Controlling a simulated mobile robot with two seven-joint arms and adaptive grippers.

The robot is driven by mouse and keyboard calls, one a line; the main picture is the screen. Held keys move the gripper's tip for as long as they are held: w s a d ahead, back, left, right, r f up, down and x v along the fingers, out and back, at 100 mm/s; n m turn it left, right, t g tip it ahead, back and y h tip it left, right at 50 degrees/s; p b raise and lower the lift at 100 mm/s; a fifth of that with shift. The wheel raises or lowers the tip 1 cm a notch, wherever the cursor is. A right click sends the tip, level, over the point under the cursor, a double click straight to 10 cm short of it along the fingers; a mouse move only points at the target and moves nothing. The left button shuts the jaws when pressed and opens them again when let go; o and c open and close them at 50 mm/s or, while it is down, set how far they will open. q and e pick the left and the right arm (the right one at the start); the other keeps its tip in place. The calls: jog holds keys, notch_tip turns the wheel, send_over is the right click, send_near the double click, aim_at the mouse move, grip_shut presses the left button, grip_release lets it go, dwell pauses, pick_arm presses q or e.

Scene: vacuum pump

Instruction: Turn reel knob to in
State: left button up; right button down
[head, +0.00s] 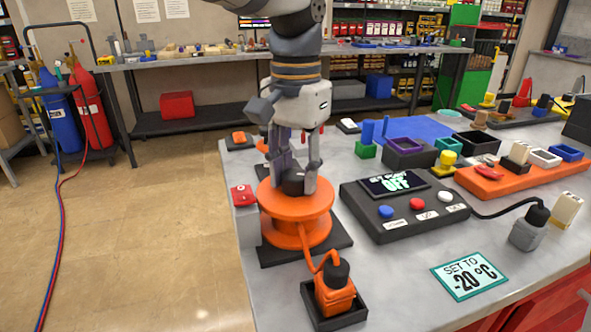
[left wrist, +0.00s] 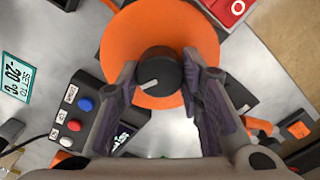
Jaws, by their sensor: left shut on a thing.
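The black reel knob (head: 292,184) sits on top of the orange reel (head: 310,205), which stands on a dark base plate at the table's near left. My left gripper (head: 292,175) points down at the knob, with a finger on each side of it. It is shut on the knob. In the left wrist view the knob (left wrist: 158,74) lies between the fingertips, and its white pointer line points to the lower left. The "in" marking cannot be made out in either view. My right gripper is in neither view.
An orange plug (head: 335,292) in a black holder stands in front of the reel, joined to it by a cord. A red switch box (head: 243,196) stands left of the reel. The control box (head: 405,208), reading "OFF", is at its right. A "SET TO -20 °C" card (head: 469,274) lies nearby.

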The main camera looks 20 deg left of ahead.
pick_arm(q)
jog(key=m, duration=0.4)
jog(key=shift+f+m, duration=0.1)
jog(key=shift+m, duration=0.2)
jog(key=m, duration=0.3)
jog(key=shift+m, duration=0.4)
jog(key=m, duration=0.7)
jog(key=shift+s, duration=0.1)
jog(key=m, duration=0.3)
jog(key=shift+m, duration=0.4)
jog(key=m, duration=0.3)
jog(key=shift+m, duration=0.3)
jog(key=m, duration=0.4)
jog(key=shift+m, duration=2)
